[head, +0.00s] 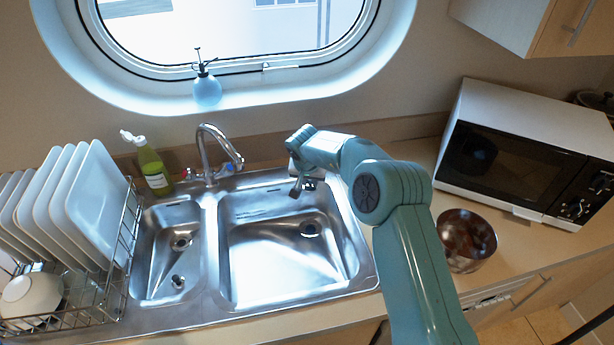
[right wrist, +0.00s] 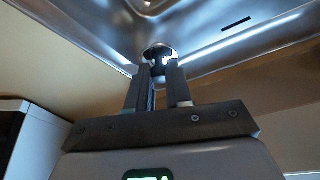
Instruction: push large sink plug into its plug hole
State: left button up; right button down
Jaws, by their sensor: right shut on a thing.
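My right gripper (head: 299,188) is over the back right corner of the large sink basin (head: 262,270). In the right wrist view its two fingers (right wrist: 160,68) are shut on a small dark, rounded thing with a shiny part, which looks like the large sink plug (right wrist: 157,50). In the head view the plug is mostly hidden by the gripper. The large basin's plug hole (head: 310,228) is a dark round opening, in front of and a little right of the gripper, apart from it. My left gripper is not in view.
A smaller basin (head: 158,222) with its own hole (head: 181,243) and a small plug (head: 177,282) lies left. The tap (head: 215,150) stands behind. A dish rack (head: 110,290) is far left.

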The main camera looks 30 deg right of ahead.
aim_at(310, 191)
jog(key=shift+s+d+f, duration=0.2)
jog(key=shift+f, duration=0.4)
notch_tip(310, 191, down, 5)
jog(key=shift+w+a+b, duration=0.1)
jog(key=shift+w+b, duration=0.05)
jog(key=shift+b, duration=0.25)
notch_tip(310, 191, down, 14)
jog(key=b, duration=2)
jog(key=shift+f, duration=0.25)
jog(key=shift+r+p, duration=0.15)
jog(key=shift+p, duration=0.65)
jog(key=shift+f, duration=0.3)
jog(key=shift+f, duration=0.1)
jog(key=shift+f+p, duration=0.1)
jog(key=shift+p, duration=0.35)
